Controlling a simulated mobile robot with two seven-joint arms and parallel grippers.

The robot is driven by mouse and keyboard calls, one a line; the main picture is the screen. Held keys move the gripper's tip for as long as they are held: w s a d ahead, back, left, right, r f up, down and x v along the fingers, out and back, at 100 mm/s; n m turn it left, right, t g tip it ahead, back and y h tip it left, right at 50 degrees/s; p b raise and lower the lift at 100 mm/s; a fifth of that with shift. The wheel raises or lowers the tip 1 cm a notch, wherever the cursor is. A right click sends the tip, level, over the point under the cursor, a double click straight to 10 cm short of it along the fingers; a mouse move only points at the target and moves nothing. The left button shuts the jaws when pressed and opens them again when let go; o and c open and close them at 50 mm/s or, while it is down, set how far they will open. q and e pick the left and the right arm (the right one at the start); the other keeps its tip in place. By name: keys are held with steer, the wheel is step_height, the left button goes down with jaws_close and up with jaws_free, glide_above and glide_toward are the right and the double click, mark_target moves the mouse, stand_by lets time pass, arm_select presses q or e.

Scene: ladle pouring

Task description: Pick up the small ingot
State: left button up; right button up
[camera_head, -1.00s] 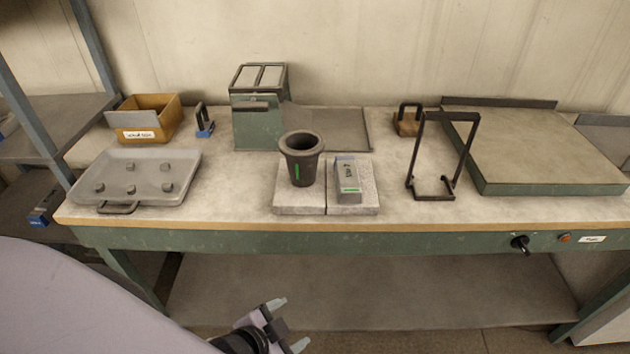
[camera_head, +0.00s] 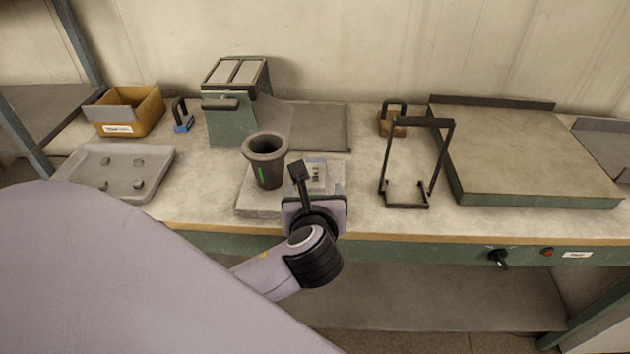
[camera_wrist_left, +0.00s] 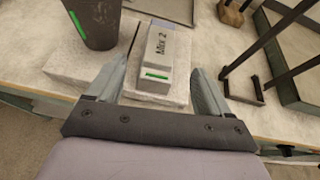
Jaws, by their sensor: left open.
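A grey ingot-like block (camera_head: 316,173) with a dark label lies on a pale slab, partly hidden by my left gripper (camera_head: 310,190). The left wrist view shows the block (camera_wrist_left: 158,48) more fully, with a green mark on its near end. There my open left gripper (camera_wrist_left: 158,75) has one finger to each side of the block's near end. Gaps show on both sides, and nothing is held. Small grey lumps sit on the tray (camera_head: 103,153) at the left; I cannot tell whether they are ingots. My right gripper is not in view.
A dark crucible (camera_head: 266,160) with a green mark stands just left of the block. A black wire stand (camera_head: 420,123) stands to the right. A green machine (camera_head: 232,122) is behind, and a flat plate (camera_head: 530,150) lies far right. Bare bench lies between block and stand.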

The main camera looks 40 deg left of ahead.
mark_target(315, 180)
arm_select(q)
steer(key=shift+w+r+m, duration=0.15)
steer(key=shift+w+m, duration=0.15)
steer(key=shift+w+a, duration=0.2)
steer(key=shift+w, duration=0.05)
steer(key=x, duration=0.6)
steer(key=shift+a+f, duration=0.15)
steer(key=shift+f, duration=0.25)
jaws_close()
steer(key=shift+r, duration=0.15)
